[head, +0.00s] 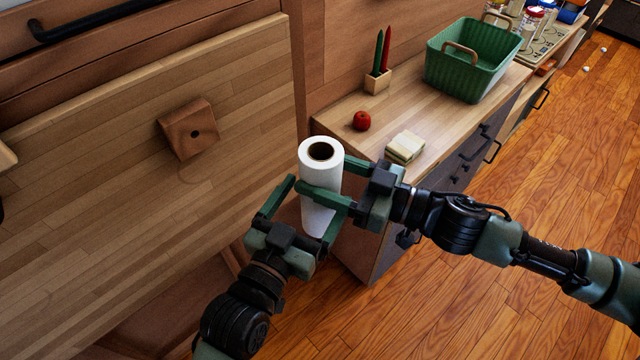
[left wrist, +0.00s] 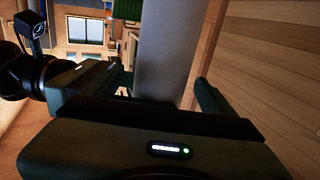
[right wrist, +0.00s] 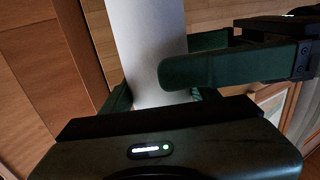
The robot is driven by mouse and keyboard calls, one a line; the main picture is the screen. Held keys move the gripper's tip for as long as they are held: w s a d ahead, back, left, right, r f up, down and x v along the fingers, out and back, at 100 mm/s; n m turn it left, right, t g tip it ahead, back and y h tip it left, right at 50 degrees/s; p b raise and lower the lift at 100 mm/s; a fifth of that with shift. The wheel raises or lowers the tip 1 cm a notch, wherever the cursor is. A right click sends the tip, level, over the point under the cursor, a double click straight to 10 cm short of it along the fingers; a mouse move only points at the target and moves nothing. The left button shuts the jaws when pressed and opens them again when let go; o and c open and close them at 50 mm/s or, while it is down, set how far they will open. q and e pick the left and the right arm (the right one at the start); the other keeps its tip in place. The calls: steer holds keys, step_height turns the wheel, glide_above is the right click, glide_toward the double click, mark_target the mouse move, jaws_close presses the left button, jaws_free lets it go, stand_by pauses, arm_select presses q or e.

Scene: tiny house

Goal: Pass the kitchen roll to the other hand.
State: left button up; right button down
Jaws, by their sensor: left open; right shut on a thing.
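The white kitchen roll (head: 321,165) stands upright in the air in front of the counter corner. My right gripper (head: 340,183) is shut on its upper part, coming from the right. My left gripper (head: 307,215) is open, with its fingers on either side of the roll lower down. In the left wrist view, the roll (left wrist: 165,45) rises between the open fingers. In the right wrist view, the roll (right wrist: 147,50) is between my right fingers, and a green finger of my left gripper crosses in front at the right. Whether the left fingers touch the roll is unclear.
On the counter (head: 350,105) are a red apple (head: 362,121), a pale block-like stack (head: 405,147), a small wooden holder with candles (head: 377,80) and a green basket (head: 470,65).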

arm_select(q)
steer(key=shift+x, duration=1.7)
steer(key=c, duration=1.3)
steer(key=shift+c, duration=1.1)
arm_select(e)
steer(key=shift+c, duration=1.5)
jaws_free()
steer(key=shift+d, duration=0.1)
